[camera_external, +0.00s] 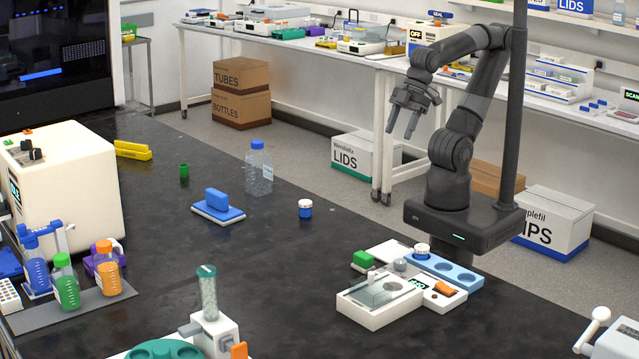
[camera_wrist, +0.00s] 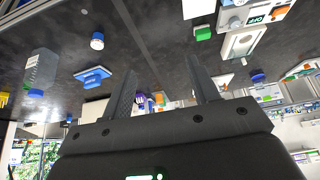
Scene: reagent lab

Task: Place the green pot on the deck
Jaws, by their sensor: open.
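The green pot (camera_external: 184,171) is a small dark green cylinder standing upright on the black bench, left of the clear bottle. The likely deck is a light blue plate (camera_external: 462,277) with round recesses, at the bench's right side near my base. A white pot with a blue band (camera_external: 422,251) sits at its far left end. My gripper (camera_external: 402,130) is open and empty, raised high above the bench's far right edge, well away from the green pot. In the wrist view its two fingers (camera_wrist: 165,95) stand apart with nothing between them.
A clear bottle (camera_external: 259,170), a blue block on a pad (camera_external: 218,206) and a blue-and-white pot (camera_external: 305,209) stand mid-bench. Coloured bottles (camera_external: 66,285) stand left.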

